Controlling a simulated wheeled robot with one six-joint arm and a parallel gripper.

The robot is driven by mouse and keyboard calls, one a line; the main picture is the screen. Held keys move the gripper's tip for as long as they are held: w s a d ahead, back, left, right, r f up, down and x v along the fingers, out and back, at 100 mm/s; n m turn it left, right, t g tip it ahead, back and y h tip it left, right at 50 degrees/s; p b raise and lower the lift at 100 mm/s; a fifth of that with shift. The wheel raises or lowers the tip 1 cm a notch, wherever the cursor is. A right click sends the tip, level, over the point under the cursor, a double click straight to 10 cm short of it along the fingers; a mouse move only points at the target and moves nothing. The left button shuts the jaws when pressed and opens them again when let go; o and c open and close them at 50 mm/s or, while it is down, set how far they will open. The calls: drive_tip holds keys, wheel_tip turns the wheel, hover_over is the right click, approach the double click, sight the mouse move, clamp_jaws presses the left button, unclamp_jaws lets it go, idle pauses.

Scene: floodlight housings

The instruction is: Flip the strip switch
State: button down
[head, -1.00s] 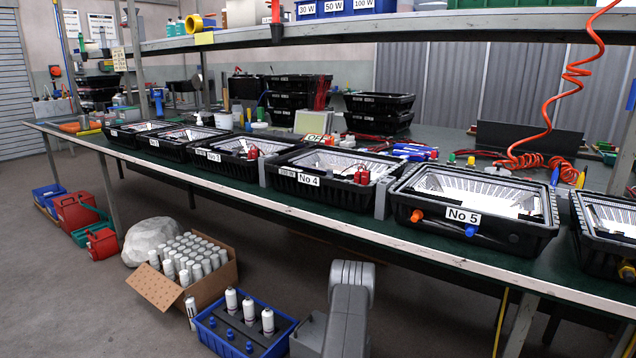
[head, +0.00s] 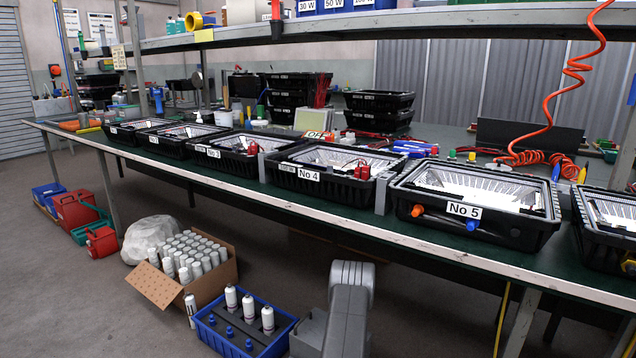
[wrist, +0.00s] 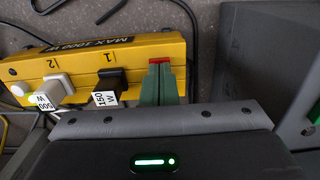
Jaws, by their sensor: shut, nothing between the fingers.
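A yellow power strip (wrist: 120,62) marked "MAX 1000 W" lies across the upper left of the wrist view. Its red switch (wrist: 158,61) is at the strip's right end, partly covered by my fingertips. My gripper (wrist: 161,75), with green fingers, is shut and empty, its tips at the switch; I cannot tell whether they touch it or which way the switch is set. A black plug (wrist: 107,82) tagged "150 W" sits in socket 1. A white plug (wrist: 55,87) tagged "500 W" sits in socket 2. The strip and my gripper do not show in the head view.
A black cable (wrist: 75,12) loops beside the strip. In the head view, floodlight housings, including No 4 (head: 325,178) and No 5 (head: 470,212), line a long bench. A bottle carton (head: 165,286) and blue crate (head: 215,325) stand on the floor.

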wheel_tip(320, 180, up, 7)
drive_tip(key=p, duration=0.3)
idle(0.5)
wheel_tip(320, 180, down, 7)
drive_tip(key=b, duration=0.3)
drive_tip(key=shift+f, duration=0.1)
idle(0.4)
